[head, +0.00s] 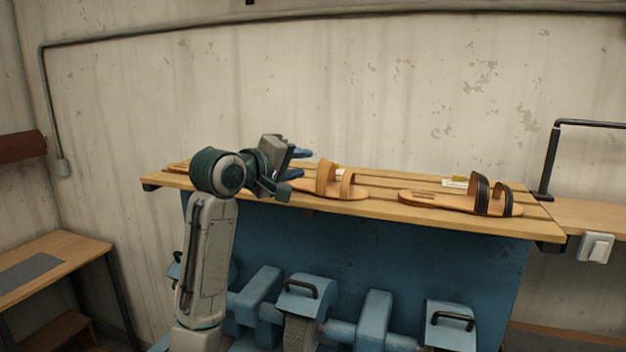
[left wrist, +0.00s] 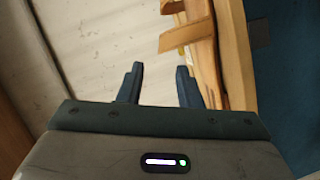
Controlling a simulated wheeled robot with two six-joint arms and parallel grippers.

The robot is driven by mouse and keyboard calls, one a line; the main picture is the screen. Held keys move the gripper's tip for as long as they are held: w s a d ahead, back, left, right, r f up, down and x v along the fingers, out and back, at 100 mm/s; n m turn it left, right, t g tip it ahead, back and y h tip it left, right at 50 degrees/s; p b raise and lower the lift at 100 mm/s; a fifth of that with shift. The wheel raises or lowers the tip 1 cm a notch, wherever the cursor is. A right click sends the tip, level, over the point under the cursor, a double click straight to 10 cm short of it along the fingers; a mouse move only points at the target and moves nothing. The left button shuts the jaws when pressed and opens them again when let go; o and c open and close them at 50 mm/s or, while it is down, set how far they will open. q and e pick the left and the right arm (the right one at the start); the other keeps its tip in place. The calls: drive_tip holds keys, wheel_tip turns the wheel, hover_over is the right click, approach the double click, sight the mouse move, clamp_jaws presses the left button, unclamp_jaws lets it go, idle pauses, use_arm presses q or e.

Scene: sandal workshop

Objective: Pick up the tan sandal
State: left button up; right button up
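The tan sandal (head: 340,190), with a light sole and two tan straps, lies on the slatted wooden bench top. My left gripper (head: 299,163) is just left of it, at about the height of its straps, with its fingers pointing toward it. In the left wrist view the gripper (left wrist: 160,85) is open, with nothing between its fingers. The tan sandal (left wrist: 205,50) shows there at the upper right, beyond the right finger. I cannot tell whether that finger touches it. My right gripper is not in view.
A sandal with dark straps (head: 430,198) lies farther right on the bench top (head: 385,208). Another sandal (head: 180,167) is partly hidden behind my left arm. Small labels lie behind the sandals. A black metal frame (head: 553,160) stands at the right, and a wall rises behind.

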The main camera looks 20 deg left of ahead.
sight(320, 163)
use_arm(q)
drive_tip(key=shift+x, duration=1.1)
drive_tip(key=p+x, duration=0.3)
drive_tip(key=x, duration=0.2)
drive_tip(key=shift+w+d+f, duration=0.15)
drive_tip(key=shift+w+d, duration=0.05)
drive_tip(key=shift+w, duration=0.05)
drive_tip(key=shift+a, duration=0.1)
clamp_jaws()
drive_tip(key=shift+s+f, duration=0.1)
